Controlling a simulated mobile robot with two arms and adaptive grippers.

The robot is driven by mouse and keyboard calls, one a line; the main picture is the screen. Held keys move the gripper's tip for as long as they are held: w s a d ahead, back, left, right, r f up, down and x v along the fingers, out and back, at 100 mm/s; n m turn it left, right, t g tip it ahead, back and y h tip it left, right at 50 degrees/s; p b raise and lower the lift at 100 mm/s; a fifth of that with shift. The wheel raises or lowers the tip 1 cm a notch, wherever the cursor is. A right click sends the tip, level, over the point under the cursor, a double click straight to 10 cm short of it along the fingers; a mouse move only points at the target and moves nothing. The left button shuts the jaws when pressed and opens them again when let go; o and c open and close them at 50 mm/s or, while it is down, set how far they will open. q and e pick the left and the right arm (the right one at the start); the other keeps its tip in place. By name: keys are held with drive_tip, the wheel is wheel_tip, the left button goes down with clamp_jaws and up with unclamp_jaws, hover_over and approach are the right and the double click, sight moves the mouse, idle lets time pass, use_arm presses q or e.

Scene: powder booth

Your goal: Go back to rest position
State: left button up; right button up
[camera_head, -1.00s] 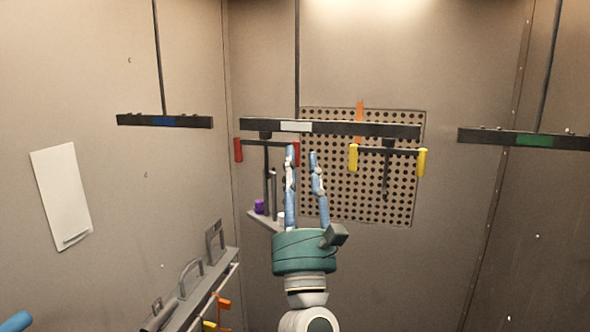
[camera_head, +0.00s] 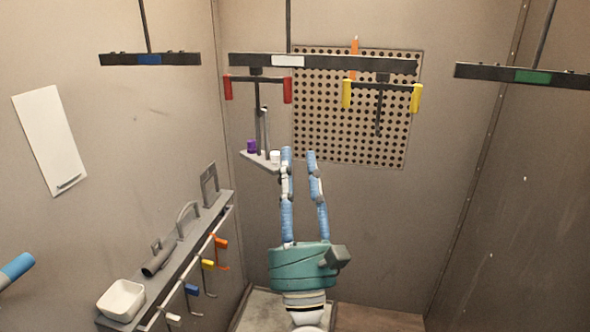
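My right gripper (camera_head: 298,155) is in the middle of the head view. Its two blue-tipped fingers point up and stand apart with nothing between them. It is below the hanging bar with the white label (camera_head: 290,62). A T-shaped tool with red grips (camera_head: 257,80) and one with yellow grips (camera_head: 382,88) hang from that bar, both apart from the gripper. At the left edge a blue-tipped piece of my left arm (camera_head: 17,267) shows; whether its fingers are open cannot be made out.
A perforated panel (camera_head: 350,140) is on the back wall. A small corner shelf (camera_head: 258,161) holds a purple and a white item. A grey wall rack (camera_head: 190,235) at left bears a white tub (camera_head: 121,300) and hooks. Bars with blue (camera_head: 150,60) and green (camera_head: 533,76) labels hang either side.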

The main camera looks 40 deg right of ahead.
drive_tip(key=shift+f, duration=0.1)
idle(0.5)
